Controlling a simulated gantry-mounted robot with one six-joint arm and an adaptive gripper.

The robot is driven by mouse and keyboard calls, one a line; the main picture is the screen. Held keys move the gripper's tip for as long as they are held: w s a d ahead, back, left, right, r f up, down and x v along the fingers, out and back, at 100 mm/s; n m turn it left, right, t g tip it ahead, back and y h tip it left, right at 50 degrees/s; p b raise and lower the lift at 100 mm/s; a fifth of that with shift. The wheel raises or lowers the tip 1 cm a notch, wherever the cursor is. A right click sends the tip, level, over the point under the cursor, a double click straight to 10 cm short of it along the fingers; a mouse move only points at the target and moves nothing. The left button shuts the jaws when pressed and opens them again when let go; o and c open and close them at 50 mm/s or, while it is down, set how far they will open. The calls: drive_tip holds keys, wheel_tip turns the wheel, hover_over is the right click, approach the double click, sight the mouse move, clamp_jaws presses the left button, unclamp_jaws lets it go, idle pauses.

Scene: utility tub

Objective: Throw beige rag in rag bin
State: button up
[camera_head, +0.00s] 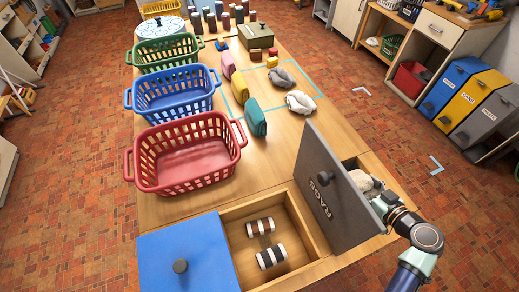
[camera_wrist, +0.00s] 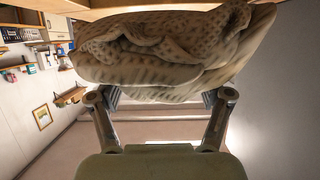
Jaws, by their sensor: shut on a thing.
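A beige rag with dark speckles and folds (camera_wrist: 170,50) fills the top of the wrist view. My gripper (camera_wrist: 162,97) is shut on it, with one finger at either side of its lower edge. In the head view the rag (camera_head: 361,180) shows pale at the tip of my gripper (camera_head: 377,188), behind the raised lid. The rag bin is a wooden compartment (camera_head: 350,163) at the bench's right end. Its dark grey lid marked RAGS (camera_head: 318,172) stands steeply tilted up and hides most of the bin's inside. I cannot tell how deep the rag is.
A wooden compartment (camera_head: 228,222) with two striped rolls lies left of the lid, beside a blue lid (camera_head: 205,240). Red (camera_head: 190,185), blue (camera_head: 172,108) and green (camera_head: 165,67) baskets line the left side. A white cloth (camera_head: 300,102) and a grey cloth (camera_head: 281,79) lie behind.

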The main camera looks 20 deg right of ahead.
drive_tip(key=o, duration=1.1)
drive_tip(key=shift+f, duration=0.1)
drive_tip(key=v, duration=1.2)
